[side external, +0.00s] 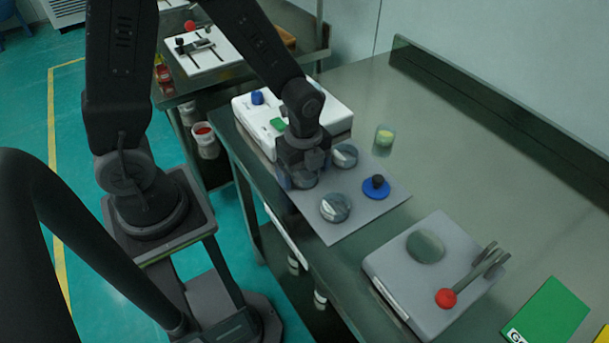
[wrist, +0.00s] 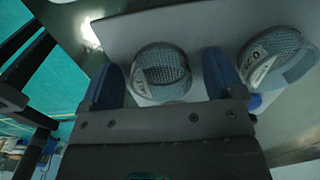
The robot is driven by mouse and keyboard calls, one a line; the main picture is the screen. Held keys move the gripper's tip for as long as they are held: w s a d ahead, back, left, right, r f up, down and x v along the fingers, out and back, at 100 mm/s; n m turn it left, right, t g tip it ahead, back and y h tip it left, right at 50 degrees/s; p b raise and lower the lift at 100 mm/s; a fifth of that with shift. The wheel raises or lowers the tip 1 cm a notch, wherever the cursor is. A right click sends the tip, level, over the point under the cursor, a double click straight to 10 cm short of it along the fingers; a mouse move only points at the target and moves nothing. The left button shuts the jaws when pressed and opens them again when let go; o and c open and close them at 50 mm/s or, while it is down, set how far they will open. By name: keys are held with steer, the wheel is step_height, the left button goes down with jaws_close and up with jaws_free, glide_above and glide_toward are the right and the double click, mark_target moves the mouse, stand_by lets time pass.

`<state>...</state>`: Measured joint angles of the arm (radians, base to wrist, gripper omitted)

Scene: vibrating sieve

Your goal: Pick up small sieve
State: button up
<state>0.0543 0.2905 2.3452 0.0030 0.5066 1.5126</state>
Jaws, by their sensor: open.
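Two round mesh sieves lie on the grey mat (side external: 322,229). One sieve (side external: 335,207) is nearer the side camera; the other sieve (side external: 344,155) is farther and looks a little smaller there. My gripper (side external: 300,181) is low over the mat's left part, beside both sieves. In the wrist view its two blue fingers (wrist: 161,72) are spread apart. One sieve (wrist: 160,84) shows in line with the gap between them. Whether the fingers touch either sieve cannot be told.
A blue knobbed disc (side external: 376,187) lies on the mat's right side. A small yellow-green jar (side external: 384,137) stands behind. A white box (side external: 329,112) is behind my gripper. A grey device with a red knob (side external: 414,294) stands right of the mat.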

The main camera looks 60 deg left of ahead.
steer(key=shift+c, duration=0.5)
steer(key=c, duration=0.9)
steer(key=shift+r, duration=0.1)
